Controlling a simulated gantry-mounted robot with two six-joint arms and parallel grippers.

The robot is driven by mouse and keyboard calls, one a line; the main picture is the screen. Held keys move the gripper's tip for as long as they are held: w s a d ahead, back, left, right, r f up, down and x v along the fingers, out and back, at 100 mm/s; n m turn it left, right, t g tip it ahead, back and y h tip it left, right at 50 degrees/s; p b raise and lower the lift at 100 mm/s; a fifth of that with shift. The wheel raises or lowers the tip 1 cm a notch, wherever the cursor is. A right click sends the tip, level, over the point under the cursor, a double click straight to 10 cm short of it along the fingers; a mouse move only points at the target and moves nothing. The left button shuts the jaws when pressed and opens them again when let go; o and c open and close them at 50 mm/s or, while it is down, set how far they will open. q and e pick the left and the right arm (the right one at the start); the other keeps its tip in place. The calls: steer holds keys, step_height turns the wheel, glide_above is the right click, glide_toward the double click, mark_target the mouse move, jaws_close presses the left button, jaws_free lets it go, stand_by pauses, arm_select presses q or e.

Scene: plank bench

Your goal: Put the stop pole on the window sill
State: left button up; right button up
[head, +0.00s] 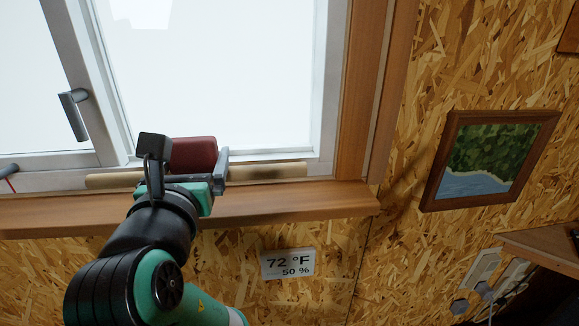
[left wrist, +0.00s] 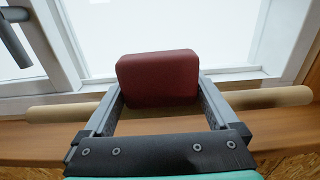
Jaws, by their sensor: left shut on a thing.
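The stop pole (head: 265,172) is a long, light wooden rod with a dark red block (head: 193,154) at its middle. It lies roughly level along the window sill (head: 300,199), close to the bottom of the window frame. I cannot tell whether it rests on the sill or hangs just above it. My left gripper (head: 187,160) is shut on the red block, one finger on each side. The left wrist view shows the block (left wrist: 158,78) between the fingers and the rod (left wrist: 265,98) sticking out both ways. My right gripper is not in view.
The window has a grey handle (head: 73,115) at the left. A wooden side frame (head: 358,90) bounds the sill on the right. A temperature display (head: 288,262) hangs below the sill, and a framed picture (head: 490,160) hangs at the right.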

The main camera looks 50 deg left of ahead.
arm_select(q)
steer(key=shift+w+a+f, duration=0.4)
steer(key=shift+a+f, duration=0.05)
steer(key=shift+f, duration=0.25)
steer(key=shift+w+a+f+b, duration=0.15)
steer(key=shift+f+b, duration=0.15)
steer(key=shift+f, duration=1.45)
